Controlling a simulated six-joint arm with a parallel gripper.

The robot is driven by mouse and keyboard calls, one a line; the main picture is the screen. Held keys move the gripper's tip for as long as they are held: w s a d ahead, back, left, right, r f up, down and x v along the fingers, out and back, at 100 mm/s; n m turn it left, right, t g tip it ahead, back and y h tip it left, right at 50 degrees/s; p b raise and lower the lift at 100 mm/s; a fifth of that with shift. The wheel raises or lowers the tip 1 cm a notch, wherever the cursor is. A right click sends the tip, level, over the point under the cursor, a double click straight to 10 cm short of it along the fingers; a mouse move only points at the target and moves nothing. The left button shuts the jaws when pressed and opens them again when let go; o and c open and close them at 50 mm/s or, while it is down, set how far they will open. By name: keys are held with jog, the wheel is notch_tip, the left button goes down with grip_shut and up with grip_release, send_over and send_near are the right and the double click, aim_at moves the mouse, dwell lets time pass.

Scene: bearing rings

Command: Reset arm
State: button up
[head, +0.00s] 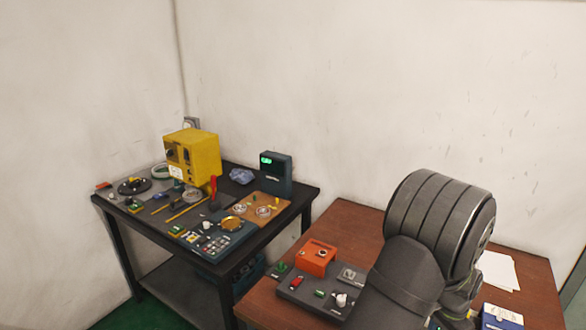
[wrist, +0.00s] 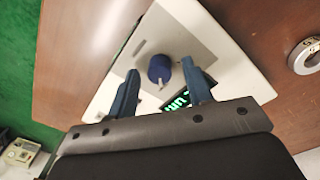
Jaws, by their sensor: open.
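My gripper (wrist: 160,65) shows in the wrist view with its two blue-grey fingers apart and nothing held between them. Beyond the fingertips a dark blue round piece (wrist: 159,68) with a small pale pin sits on the grey plate of a white device (wrist: 240,75). The device has a lit green display (wrist: 175,103), partly hidden by the right finger. I cannot tell the distance from the fingertips to the blue piece. In the head view my large grey arm stands at the right over the brown table, and the gripper cannot be made out there.
A metal ring (wrist: 305,56) lies on the brown surface at the right. In the head view, an orange box (head: 317,257) and a dark tray (head: 308,298) stand left of my arm. The dark bench (head: 305,190) holds a yellow machine (head: 200,152) and several small parts.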

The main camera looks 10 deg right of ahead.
jog(key=n, duration=1.2)
dwell(0.4)
jog(key=shift+o, duration=0.4)
dwell(2.6)
